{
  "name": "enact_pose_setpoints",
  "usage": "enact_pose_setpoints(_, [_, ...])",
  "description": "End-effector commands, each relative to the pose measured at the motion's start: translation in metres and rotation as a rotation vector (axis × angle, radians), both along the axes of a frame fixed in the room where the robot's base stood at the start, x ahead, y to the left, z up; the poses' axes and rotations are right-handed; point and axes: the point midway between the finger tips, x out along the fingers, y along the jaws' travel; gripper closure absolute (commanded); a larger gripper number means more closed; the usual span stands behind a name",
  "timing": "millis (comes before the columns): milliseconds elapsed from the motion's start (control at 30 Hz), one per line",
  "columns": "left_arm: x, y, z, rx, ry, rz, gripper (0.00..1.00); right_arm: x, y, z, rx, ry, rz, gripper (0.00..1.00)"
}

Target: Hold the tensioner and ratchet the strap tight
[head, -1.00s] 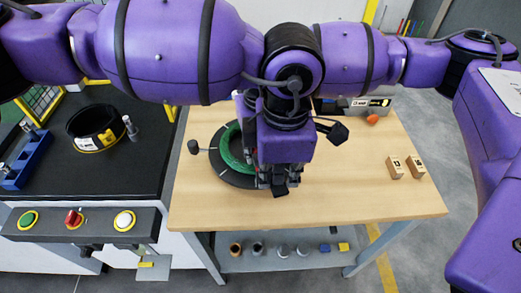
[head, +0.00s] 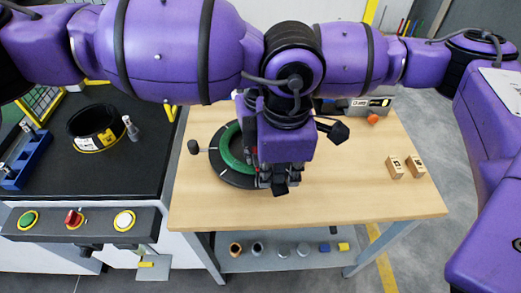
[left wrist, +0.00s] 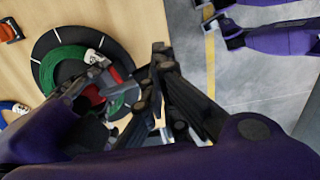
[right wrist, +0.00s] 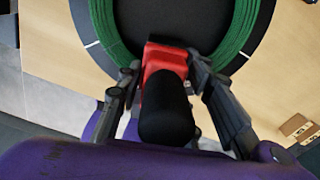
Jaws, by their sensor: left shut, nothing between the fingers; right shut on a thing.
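The tensioner, with a red body (right wrist: 163,60) and a black handle (right wrist: 166,108), is between the fingers of my right gripper (right wrist: 160,80), which is shut on it. Its red part (left wrist: 92,95) also shows in the left wrist view. It is at the inner edge of the green coil (head: 232,150), which lies on a round black plate (head: 226,174). My left gripper (head: 279,186) is shut and empty beside the plate; its closed fingers (left wrist: 160,55) show in the left wrist view. My left arm hides most of the right gripper in the head view. I cannot make out the strap.
Two small wooden blocks (head: 395,168) stand on the right of the wooden table (head: 340,195), where the top is clear. An orange object (head: 373,119) lies at the back.

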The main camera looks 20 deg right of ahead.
Motion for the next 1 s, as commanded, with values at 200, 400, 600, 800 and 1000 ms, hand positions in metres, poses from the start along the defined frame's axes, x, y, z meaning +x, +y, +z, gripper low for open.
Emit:
enact_pose_setpoints(200, [0.000, 0.001, -0.015, 0.002, 0.005, 0.001, 1.00, -0.005, 0.000, -0.007, -0.001, 0.017, 0.002, 1.00])
enact_pose_setpoints(400, [0.000, 0.001, -0.025, 0.003, 0.003, 0.002, 1.00, -0.005, 0.000, -0.007, -0.001, 0.017, 0.002, 1.00])
enact_pose_setpoints(600, [0.000, 0.001, -0.035, 0.002, 0.005, 0.002, 1.00, -0.005, 0.000, -0.007, -0.001, 0.017, 0.002, 1.00])
enact_pose_setpoints(800, [0.000, 0.001, -0.045, 0.003, 0.004, 0.001, 1.00, -0.005, 0.000, -0.007, -0.001, 0.017, 0.002, 1.00])
enact_pose_setpoints(1000, [0.000, 0.001, -0.045, 0.003, 0.004, 0.001, 1.00, -0.005, 0.000, -0.007, -0.001, 0.017, 0.002, 1.00])
